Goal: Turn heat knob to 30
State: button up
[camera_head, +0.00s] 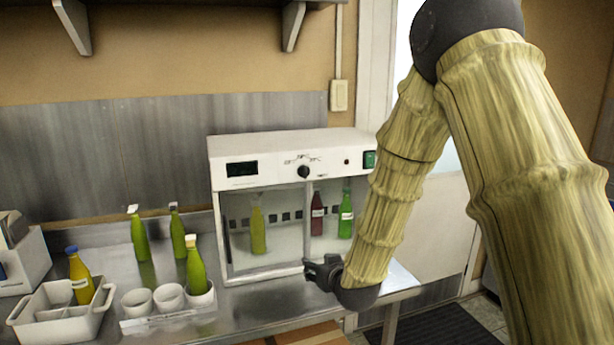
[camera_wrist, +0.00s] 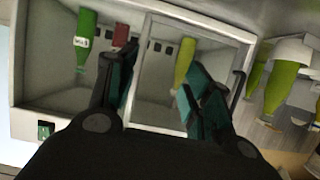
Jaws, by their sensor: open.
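The heat knob (camera_head: 303,172) is a small black dial on the white upper panel of a glass-fronted cabinet (camera_head: 262,146). Small printed markings sit above the knob, too small to read. A dark display (camera_head: 242,168) is at the panel's left and a green switch (camera_head: 369,159) at its right. My gripper (camera_head: 312,272) is in front of the cabinet's lower part, below the knob and apart from it. In the wrist view my gripper (camera_wrist: 160,95) is open and empty, its teal-padded fingers facing the cabinet's glass front. The knob is not identifiable in the wrist view.
Bottles stand inside the cabinet, including a green one (camera_head: 345,214) and a dark red one (camera_head: 317,214). To the left on the steel counter are green bottles (camera_head: 138,238), white cups (camera_head: 169,296) and a white caddy (camera_head: 62,320) with a yellow bottle (camera_head: 80,277). A shelf hangs above.

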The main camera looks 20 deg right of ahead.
aim_at(306, 168)
jog(key=w+d+r+t, duration=0.1)
jog(key=w+r+t, duration=0.1)
jog(key=r, duration=0.9)
jog(key=w+d+r+t, duration=0.1)
jog(key=w+r+t, duration=0.15)
jog(key=r, duration=0.95)
jog(key=w+p, duration=0.1)
jog(key=w, duration=0.2)
jog(key=w+p, duration=0.1)
jog(key=w, duration=0.3)
jog(key=w+p, duration=0.2)
jog(key=w, duration=0.2)
jog(key=shift+a+f, duration=0.25)
jog(key=shift+a, duration=0.15)
jog(key=shift+s, duration=0.1)
jog(key=c, duration=1)
